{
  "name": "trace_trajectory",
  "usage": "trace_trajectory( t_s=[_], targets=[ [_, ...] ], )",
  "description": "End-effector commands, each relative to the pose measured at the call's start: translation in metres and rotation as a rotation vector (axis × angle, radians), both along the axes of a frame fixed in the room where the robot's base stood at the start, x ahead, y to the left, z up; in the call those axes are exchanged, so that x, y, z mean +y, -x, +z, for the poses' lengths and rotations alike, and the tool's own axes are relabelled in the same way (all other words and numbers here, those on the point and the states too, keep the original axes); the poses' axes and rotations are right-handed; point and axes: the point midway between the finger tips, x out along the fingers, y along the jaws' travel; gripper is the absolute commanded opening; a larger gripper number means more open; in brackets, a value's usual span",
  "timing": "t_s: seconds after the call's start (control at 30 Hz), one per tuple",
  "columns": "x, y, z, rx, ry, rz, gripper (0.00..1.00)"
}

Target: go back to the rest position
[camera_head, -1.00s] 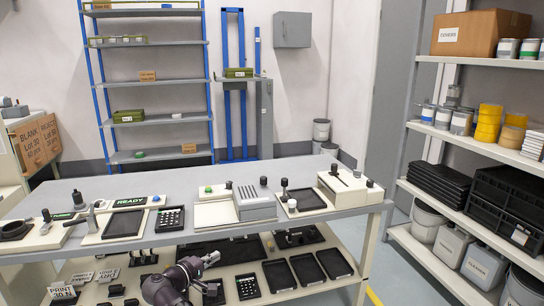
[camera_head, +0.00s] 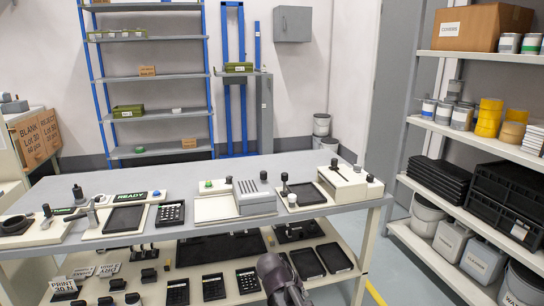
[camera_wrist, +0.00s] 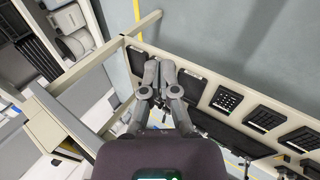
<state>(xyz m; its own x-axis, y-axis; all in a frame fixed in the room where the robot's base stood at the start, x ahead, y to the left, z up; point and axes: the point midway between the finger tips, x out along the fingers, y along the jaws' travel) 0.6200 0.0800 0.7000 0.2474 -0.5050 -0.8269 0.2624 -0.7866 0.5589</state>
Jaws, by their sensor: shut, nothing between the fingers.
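My gripper (camera_wrist: 159,75) shows in the wrist view with its two fingers drawn together and nothing between them. It hangs over the edge of the bench's lower shelf, next to a black tray. In the head view only a dark part of my arm (camera_head: 283,280) shows at the bottom, in front of the lower shelf; the fingers cannot be made out there.
The grey bench top (camera_head: 300,220) carries a keypad (camera_head: 170,213), a press-like device (camera_head: 254,197) and a beige device (camera_head: 343,182). Keypads (camera_head: 213,287) and black trays (camera_head: 334,257) lie on the lower shelf. A storage rack (camera_head: 395,178) stands right, past open floor.

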Motion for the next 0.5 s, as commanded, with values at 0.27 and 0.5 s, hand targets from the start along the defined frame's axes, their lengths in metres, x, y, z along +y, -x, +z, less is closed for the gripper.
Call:
trace_trajectory(
  t_s=[0.27, 0.5],
  targets=[
    [-0.046, 0.037, -0.021, 0.088, -0.231, -0.152, 0.00],
    [-0.068, 0.062, -0.030, 0.137, -0.412, -0.254, 0.00]
  ],
)
